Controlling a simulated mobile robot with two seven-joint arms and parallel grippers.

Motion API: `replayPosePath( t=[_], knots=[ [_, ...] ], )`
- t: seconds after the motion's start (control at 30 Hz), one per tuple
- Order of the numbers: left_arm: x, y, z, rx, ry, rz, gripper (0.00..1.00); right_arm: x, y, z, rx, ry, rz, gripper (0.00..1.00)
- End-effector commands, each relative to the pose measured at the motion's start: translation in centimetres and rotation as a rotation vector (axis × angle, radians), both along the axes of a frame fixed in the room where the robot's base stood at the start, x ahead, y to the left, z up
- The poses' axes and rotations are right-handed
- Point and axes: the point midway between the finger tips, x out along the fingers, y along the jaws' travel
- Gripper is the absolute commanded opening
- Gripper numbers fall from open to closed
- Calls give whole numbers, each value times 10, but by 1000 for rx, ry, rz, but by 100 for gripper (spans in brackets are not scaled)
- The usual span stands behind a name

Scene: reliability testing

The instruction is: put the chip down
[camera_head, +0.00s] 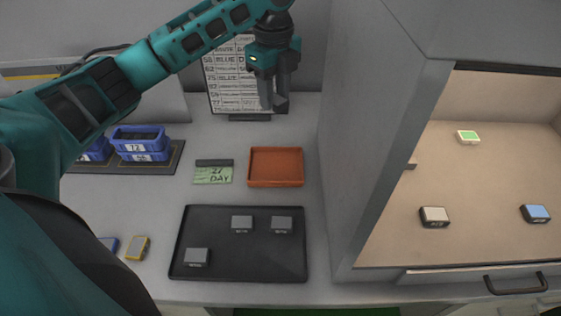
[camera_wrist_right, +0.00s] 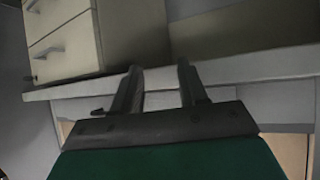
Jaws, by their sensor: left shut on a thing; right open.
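My left gripper (camera_head: 274,100) hangs fingers-down in front of the printed board at the back, above the bench and clear of its surface. It is shut on a small dark chip (camera_head: 281,103), mostly hidden by the fingers and hard to make out. Several similar grey chips lie apart on the black tray (camera_head: 220,275): a left one (camera_head: 196,257), a middle one (camera_head: 241,223) and a right one (camera_head: 281,224). An empty orange-brown tray (camera_head: 276,182) sits below the left gripper. My right gripper (camera_wrist_right: 160,68) is open and empty in the right wrist view, near a bench edge.
A green "27 DAY" card (camera_head: 213,175) lies left of the orange-brown tray. Blue bins (camera_head: 140,152) stand at the left. An open chamber (camera_head: 470,185) at the right holds several small blocks; its grey side wall (camera_head: 365,140) rises beside the bench.

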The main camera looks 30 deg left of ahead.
Motion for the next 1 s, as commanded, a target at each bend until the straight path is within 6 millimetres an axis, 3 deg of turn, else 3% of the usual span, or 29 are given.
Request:
replayPosePath(
  t=[0.17, 0.5, 0.6, 0.87, 1.0],
  knots=[
    [-1, 1, -30, 1, 5, -19, 8, 0, 0, -6, 0, 1, 0, 43],
    [-1, 1, -121, 0, 5, -18, 8, -2, 0, -20, 1, 4, 0, 43],
    [0, 1, -140, 0, 2, -16, 8, -2, 0, -23, 0, 5, 0, 43],
    [0, 1, -161, 0, 0, -17, 8, -3, 1, -26, 1, 10, 0, 43],
    [-1, 1, -181, 1, 3, -17, 8, -3, 2, -29, 3, 13, 2, 43]
  ],
)
